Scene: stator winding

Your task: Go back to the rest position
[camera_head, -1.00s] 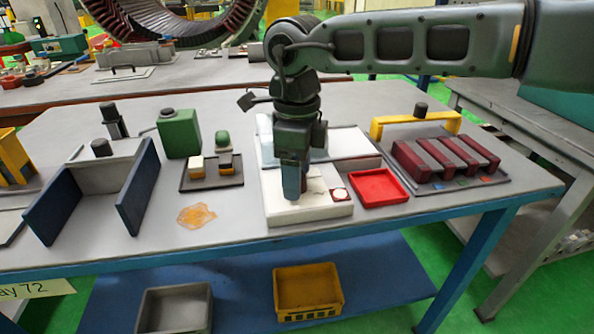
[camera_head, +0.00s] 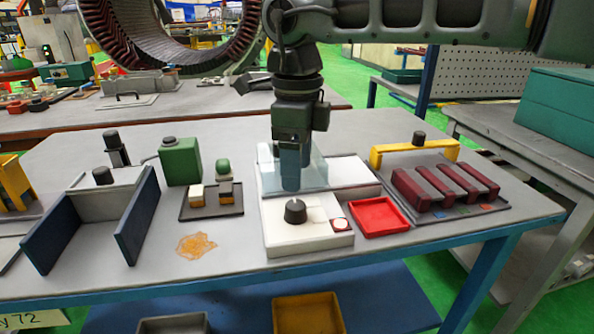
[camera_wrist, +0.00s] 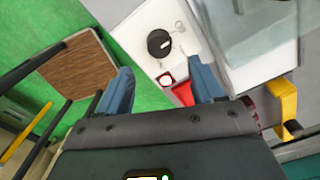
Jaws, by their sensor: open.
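My gripper (camera_head: 291,188) points straight down above the white device (camera_head: 310,243) on the table, with its jaws apart and nothing between them. A black knob (camera_head: 295,211) stands on the device's front part, just below my fingertips and apart from them. In the wrist view the two blue fingers of my gripper (camera_wrist: 163,92) are spread, and the knob (camera_wrist: 159,43) shows beyond them on the white plate. A clear cover (camera_head: 312,172) stands on the device behind my fingers. A small red-and-white button (camera_head: 340,224) is at the device's right front.
A red tray (camera_head: 379,216) lies right of the device. Dark red bars (camera_head: 445,188) and a yellow bracket (camera_head: 414,151) stand farther right. A green box (camera_head: 180,160), a dark tray (camera_head: 211,200) and a blue-sided fixture (camera_head: 137,215) stand left. An orange stain (camera_head: 196,245) marks the tabletop.

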